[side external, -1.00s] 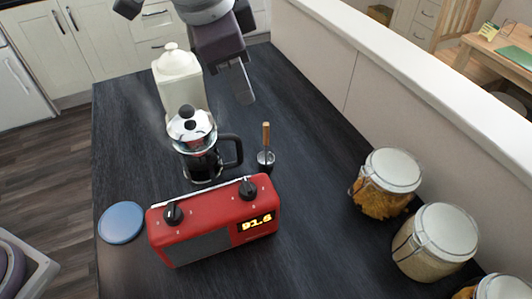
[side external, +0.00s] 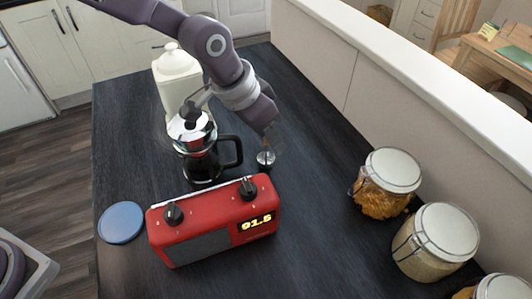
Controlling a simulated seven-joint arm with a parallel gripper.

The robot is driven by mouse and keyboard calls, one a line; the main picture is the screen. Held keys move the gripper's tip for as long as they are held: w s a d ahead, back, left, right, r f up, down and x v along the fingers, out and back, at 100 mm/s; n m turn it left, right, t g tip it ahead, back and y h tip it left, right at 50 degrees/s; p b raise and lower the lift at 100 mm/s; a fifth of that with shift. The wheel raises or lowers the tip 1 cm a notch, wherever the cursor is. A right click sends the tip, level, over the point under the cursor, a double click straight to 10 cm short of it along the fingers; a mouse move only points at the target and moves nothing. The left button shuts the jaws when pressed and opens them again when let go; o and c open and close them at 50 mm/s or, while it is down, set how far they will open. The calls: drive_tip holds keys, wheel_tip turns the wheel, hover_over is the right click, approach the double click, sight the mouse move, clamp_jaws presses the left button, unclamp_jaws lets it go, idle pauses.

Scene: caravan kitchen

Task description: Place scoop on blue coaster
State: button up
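The scoop (side external: 266,158) is on the dark worktop, right of the coffee press. Its round metal bowl shows, but its wooden handle is hidden behind my gripper. My gripper (side external: 268,135) is down at the handle, just above the bowl in the picture. Its fingers are hard to make out, so I cannot tell whether they are open or shut on the handle. The blue coaster (side external: 121,222) lies flat and empty at the left edge of the worktop, left of the radio.
A red radio (side external: 213,222) stands between scoop and coaster. The coffee press (side external: 200,150) and a cream canister (side external: 177,82) stand behind it. Glass jars, one with pasta (side external: 387,182) and one with grain (side external: 434,243), line the right side. Worktop between scoop and jars is clear.

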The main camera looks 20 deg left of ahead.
drive_tip(key=shift+w+d+f, duration=0.2)
drive_tip(key=shift+f, duration=0.4)
drive_tip(key=shift+c, duration=0.4)
clamp_jaws()
idle(0.6)
